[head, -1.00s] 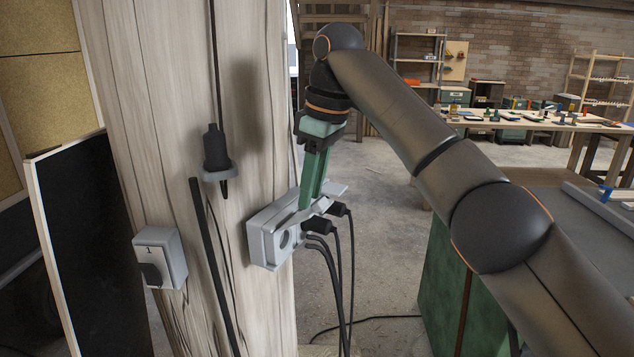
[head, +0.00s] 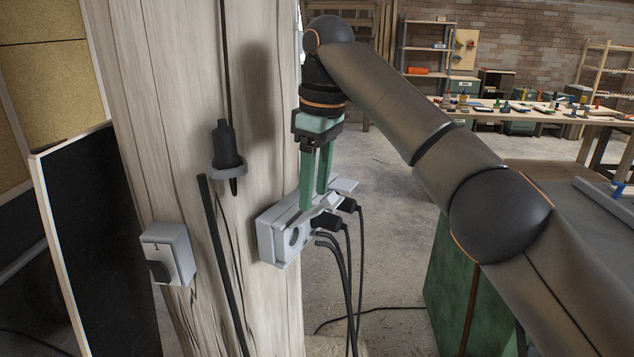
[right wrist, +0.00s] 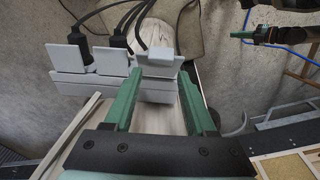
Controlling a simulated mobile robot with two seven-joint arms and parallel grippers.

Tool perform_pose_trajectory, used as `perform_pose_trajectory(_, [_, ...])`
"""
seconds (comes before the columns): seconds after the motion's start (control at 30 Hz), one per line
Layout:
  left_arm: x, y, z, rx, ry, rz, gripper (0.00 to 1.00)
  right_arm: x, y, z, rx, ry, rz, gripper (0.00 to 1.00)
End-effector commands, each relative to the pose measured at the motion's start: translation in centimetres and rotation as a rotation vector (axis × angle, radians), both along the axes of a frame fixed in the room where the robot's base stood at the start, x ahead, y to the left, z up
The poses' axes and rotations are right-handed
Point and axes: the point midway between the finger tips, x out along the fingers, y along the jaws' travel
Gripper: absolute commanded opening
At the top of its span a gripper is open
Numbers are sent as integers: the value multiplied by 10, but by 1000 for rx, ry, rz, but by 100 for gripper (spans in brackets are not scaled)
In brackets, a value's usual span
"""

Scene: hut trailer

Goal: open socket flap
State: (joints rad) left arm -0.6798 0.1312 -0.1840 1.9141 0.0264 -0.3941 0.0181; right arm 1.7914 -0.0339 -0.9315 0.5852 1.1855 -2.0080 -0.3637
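The grey socket block (head: 270,240) is fixed to the side of the wooden post; it also shows in the right wrist view (right wrist: 70,85). Two of its sockets hold black plugs (head: 325,221) under raised flaps (right wrist: 68,58). The end socket has no plug, and its light grey flap (right wrist: 157,58) stands out from the block in the right wrist view. My right gripper (head: 315,203) points down at the block, its green fingers apart. In the right wrist view the fingertips (right wrist: 160,75) are on either side of that end socket; contact cannot be told.
Black cables (head: 350,290) hang from the plugs. A hanging black connector (head: 226,150) and a grey switch box (head: 168,253) are on the post. A green cabinet (head: 455,290) stands to the right, with open floor between.

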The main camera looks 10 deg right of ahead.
Motion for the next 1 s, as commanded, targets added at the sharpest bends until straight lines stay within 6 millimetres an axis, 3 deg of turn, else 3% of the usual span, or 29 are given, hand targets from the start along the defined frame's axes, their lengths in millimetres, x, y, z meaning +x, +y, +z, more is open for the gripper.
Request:
perform_pose_trajectory(0.43, [0, 0, 0, 0, 0, 0, 0, 1, -2, 7, 0, -3, -4, 65])
perform_pose_trajectory(0.73, [0, 0, 0, 0, 0, 0, 0, -1, -1, 33, 0, -5, -4, 65])
perform_pose_trajectory(1.0, [0, 0, -15, 0, -1, 0, 0, -13, 0, 45, -7, -3, -2, 65])
